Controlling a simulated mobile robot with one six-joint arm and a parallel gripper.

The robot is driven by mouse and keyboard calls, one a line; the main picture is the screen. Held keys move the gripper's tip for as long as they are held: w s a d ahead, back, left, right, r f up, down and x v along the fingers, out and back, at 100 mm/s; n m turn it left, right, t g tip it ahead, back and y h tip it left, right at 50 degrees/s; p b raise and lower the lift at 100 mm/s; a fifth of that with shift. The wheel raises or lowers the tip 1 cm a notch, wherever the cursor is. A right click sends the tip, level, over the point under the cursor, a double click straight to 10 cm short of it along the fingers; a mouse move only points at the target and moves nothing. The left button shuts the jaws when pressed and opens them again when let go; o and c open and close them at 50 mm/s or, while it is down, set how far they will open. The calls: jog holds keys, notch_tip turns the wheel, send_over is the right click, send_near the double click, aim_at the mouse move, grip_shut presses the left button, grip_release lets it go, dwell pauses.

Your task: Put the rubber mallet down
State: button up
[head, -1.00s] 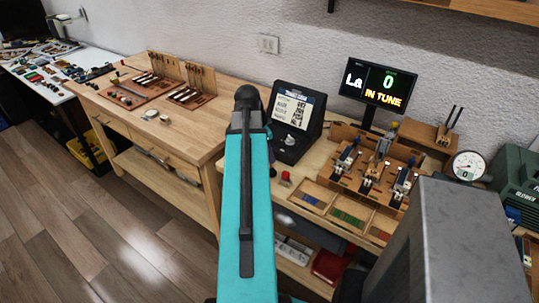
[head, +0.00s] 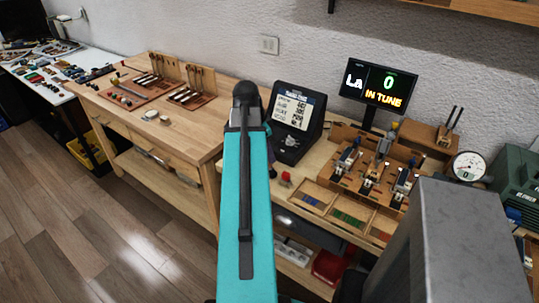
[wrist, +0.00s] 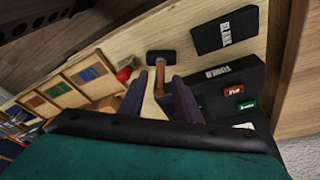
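The rubber mallet (wrist: 160,57) shows in the wrist view with a dark block head and a brown handle (wrist: 159,76). It appears to be at the light wooden bench top, head pointing away from my gripper. My gripper (wrist: 160,80) has its two purple-grey fingers apart, one on each side of the handle, with a visible gap to it. In the head view my teal arm hides the mallet and most of the gripper.
A red button (wrist: 123,74) stands left of the fingers, beside trays of coloured parts (wrist: 60,88). A black labelled unit (wrist: 228,88) is close on the right, with a black labelled box (wrist: 224,31) beyond.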

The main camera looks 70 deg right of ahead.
jog(key=b+v, duration=0.1)
jog(key=v, duration=0.9)
jog(key=shift+r, duration=0.2)
jog(key=shift+w+a, duration=0.1)
jog(key=shift+f, duration=0.1)
dwell(0.5)
